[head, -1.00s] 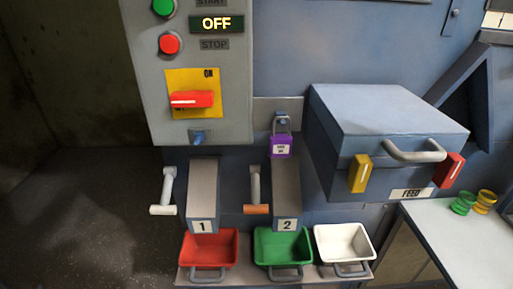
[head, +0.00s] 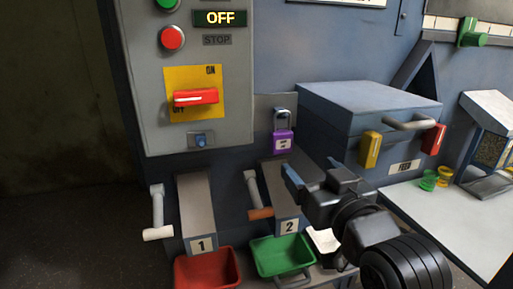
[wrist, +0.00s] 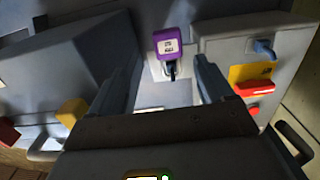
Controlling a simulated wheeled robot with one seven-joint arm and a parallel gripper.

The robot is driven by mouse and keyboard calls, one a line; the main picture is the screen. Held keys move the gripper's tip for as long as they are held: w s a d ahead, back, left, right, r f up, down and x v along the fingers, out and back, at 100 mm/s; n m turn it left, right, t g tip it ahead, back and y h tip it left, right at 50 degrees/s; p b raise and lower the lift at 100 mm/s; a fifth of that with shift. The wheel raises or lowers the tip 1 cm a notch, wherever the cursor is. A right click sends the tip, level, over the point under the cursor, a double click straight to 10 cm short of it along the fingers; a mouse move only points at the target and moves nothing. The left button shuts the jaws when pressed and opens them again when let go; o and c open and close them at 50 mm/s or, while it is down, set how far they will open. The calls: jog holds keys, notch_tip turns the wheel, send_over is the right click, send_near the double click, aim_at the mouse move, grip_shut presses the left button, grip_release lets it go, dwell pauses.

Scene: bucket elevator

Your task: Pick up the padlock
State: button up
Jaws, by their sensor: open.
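The purple padlock (head: 282,142) with a grey shackle hangs on a grey plate between the control cabinet and the feed box. It also shows in the wrist view (wrist: 168,45), beyond my fingertips and roughly between them, with a white label on its body. My gripper (head: 311,172) is open and empty, below and to the right of the padlock in the head view and apart from it. The two fingers also show in the wrist view (wrist: 165,75), one on each side of the padlock.
The cabinet carries a red switch handle (head: 196,97) and an OFF display (head: 220,18). The feed box (head: 365,105) has a yellow latch (head: 370,149) and a red latch (head: 433,139). Chutes 1 (head: 200,215) and 2 (head: 286,200) lead to a red bin (head: 207,270) and a green bin (head: 283,256).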

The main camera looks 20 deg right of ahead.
aim_at(284, 136)
jog(key=w, duration=0.3)
jog(key=w+r, duration=0.1)
jog(key=w, duration=0.2)
jog(key=w+a+r+p, duration=0.1)
jog(key=w, duration=0.3)
jog(key=shift+a+r, duration=0.1)
jog(key=shift+r, duration=0.1)
jog(key=shift+s, duration=0.1)
jog(key=c, duration=1.2)
